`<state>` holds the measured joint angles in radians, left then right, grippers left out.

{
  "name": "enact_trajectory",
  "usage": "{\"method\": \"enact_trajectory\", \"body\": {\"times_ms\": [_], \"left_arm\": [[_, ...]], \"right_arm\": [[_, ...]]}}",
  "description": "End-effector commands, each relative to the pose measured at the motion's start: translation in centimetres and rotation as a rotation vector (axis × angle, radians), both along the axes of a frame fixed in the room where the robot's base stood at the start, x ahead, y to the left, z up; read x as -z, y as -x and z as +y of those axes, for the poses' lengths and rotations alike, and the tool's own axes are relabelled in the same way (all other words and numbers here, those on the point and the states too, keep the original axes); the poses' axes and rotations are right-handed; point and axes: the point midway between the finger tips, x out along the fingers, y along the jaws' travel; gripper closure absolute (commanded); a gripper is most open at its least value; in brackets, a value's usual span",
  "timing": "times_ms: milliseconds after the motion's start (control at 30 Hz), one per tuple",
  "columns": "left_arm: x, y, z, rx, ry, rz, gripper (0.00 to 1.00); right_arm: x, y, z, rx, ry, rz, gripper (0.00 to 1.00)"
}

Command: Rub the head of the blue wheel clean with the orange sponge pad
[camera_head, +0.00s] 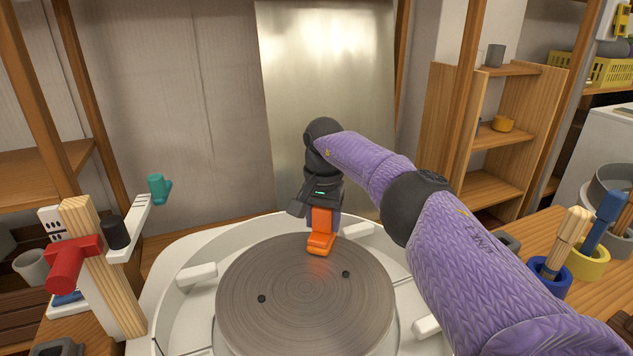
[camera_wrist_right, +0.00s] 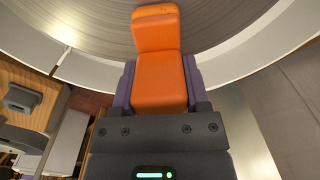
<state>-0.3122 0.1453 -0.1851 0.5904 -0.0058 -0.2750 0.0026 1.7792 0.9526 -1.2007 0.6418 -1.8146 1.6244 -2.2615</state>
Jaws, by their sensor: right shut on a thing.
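The wheel head (camera_head: 300,300) is a round grey-brown disc with fine concentric rings and two small dark pins; no blue shows on it. It also shows in the right wrist view (camera_wrist_right: 215,30). The orange sponge pad (camera_head: 320,243) is over the far edge of the disc and also shows in the right wrist view (camera_wrist_right: 157,75). My right gripper (camera_head: 321,213) is shut on the pad's upper part, pointing down. The pad's lower end is at or just above the disc; I cannot tell whether it touches. My left gripper is out of view.
A whitish splash pan (camera_head: 180,290) with raised blocks surrounds the disc. A wooden post with a red clamp (camera_head: 75,262) stands at left. At right are a blue pot (camera_head: 550,275) and a yellow pot (camera_head: 588,258) of tools. A metal sheet (camera_head: 328,80) stands behind.

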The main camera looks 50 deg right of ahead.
Motion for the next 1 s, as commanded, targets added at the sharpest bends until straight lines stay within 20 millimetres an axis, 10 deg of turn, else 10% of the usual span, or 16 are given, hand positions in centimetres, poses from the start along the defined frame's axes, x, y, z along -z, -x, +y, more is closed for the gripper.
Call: {"method": "enact_trajectory", "body": {"times_ms": [1000], "left_arm": [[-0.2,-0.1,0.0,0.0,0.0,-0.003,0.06]], "right_arm": [[0.4,-0.5,1.0,0.002,0.0,0.003,0.89]]}}
